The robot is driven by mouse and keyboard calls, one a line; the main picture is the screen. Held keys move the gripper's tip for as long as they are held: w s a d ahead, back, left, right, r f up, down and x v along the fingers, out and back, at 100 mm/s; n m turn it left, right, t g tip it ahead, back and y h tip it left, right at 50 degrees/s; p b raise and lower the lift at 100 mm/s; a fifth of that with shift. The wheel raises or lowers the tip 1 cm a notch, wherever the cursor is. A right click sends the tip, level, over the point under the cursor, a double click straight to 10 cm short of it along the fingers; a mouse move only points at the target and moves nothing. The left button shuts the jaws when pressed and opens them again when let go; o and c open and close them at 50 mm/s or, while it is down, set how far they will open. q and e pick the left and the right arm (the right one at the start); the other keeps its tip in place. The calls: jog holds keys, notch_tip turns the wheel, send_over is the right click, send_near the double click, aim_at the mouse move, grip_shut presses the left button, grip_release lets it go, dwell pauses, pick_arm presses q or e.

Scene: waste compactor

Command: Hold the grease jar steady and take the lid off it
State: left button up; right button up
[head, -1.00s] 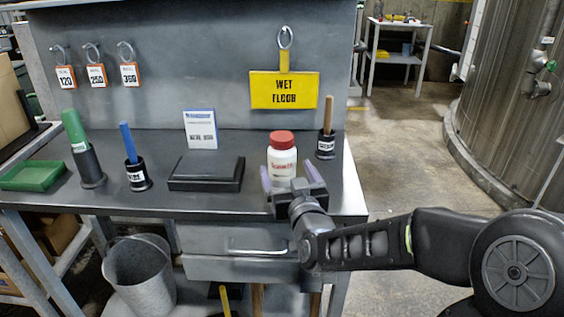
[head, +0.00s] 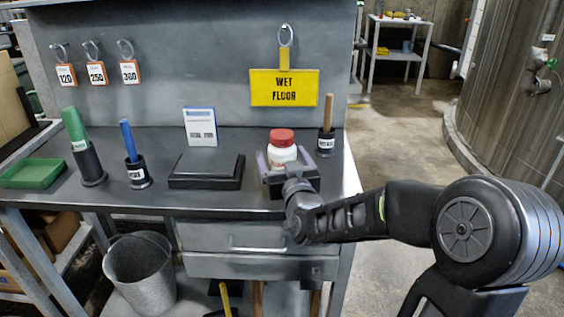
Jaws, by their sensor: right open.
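The grease jar is a white jar (head: 282,156) with a label, standing upright on the dark workbench (head: 235,202) near its right end. Its red lid (head: 281,137) is on top. My right gripper (head: 281,160) comes in from the front right, low at the jar. Its purple-grey fingers are open, one on each side of the jar; I cannot tell whether they touch it. The gripper body hides the jar's lower part. My left gripper is not in view.
A black holder with a wooden handle (head: 327,127) stands close right of the jar. A black box-like block (head: 207,170) lies to the left, with a white card (head: 201,127) behind it. A yellow wet floor sign (head: 284,88) hangs behind. A green tray (head: 33,174) is far left.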

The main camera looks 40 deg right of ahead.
aim_at(282, 133)
jog(key=shift+c, duration=0.6)
jog(key=c, duration=1.7)
jog(key=shift+r, duration=0.1)
jog(key=shift+c, duration=0.2)
notch_tip(282, 133, up, 10)
jog(key=shift+p, duration=1)
jog(key=o, duration=1.2)
jog(key=shift+c, duration=0.2)
grip_shut()
